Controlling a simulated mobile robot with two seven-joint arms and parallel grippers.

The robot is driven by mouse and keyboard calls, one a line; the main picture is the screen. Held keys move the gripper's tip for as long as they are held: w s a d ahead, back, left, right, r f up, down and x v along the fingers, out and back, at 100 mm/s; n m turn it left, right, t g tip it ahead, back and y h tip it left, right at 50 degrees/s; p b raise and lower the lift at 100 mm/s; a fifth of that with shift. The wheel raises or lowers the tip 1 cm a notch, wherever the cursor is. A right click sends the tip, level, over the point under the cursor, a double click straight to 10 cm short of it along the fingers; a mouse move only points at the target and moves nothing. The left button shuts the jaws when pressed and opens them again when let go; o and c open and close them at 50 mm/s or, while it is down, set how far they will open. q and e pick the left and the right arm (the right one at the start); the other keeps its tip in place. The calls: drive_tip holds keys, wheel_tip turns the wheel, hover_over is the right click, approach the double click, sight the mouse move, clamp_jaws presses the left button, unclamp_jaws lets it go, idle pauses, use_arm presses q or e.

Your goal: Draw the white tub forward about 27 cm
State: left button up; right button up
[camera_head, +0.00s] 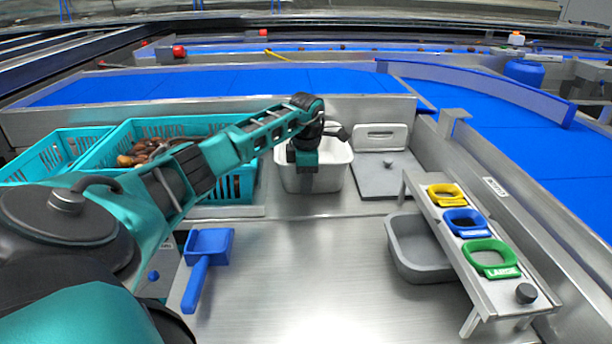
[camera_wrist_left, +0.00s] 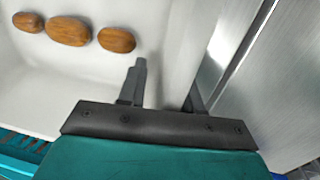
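The white tub (camera_head: 334,181) stands upright on the steel worktop, right of the teal crates, with its far part against the back ledge. My left gripper (camera_head: 304,168) points down at the tub's near side and hides part of its near rim and wall. In the left wrist view, the gripper's (camera_wrist_left: 164,90) two fingers stand apart. One is over the inside of the tub (camera_wrist_left: 60,92) and the other is at the outer side of its wall. Contact with the wall cannot be made out. Several brown dates (camera_wrist_left: 69,31) lie in the tub. My right gripper is not in view.
Teal crates (camera_head: 95,140) with dates stand left. A blue scoop (camera_head: 207,255), a grey bin (camera_head: 418,255) and a ring stand (camera_head: 485,285) flank clear worktop (camera_head: 310,270) in front.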

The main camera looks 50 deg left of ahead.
use_arm(q)
drive_tip(key=shift+c, duration=0.3)
clamp_jaws()
drive_tip(key=shift+d, duration=0.1)
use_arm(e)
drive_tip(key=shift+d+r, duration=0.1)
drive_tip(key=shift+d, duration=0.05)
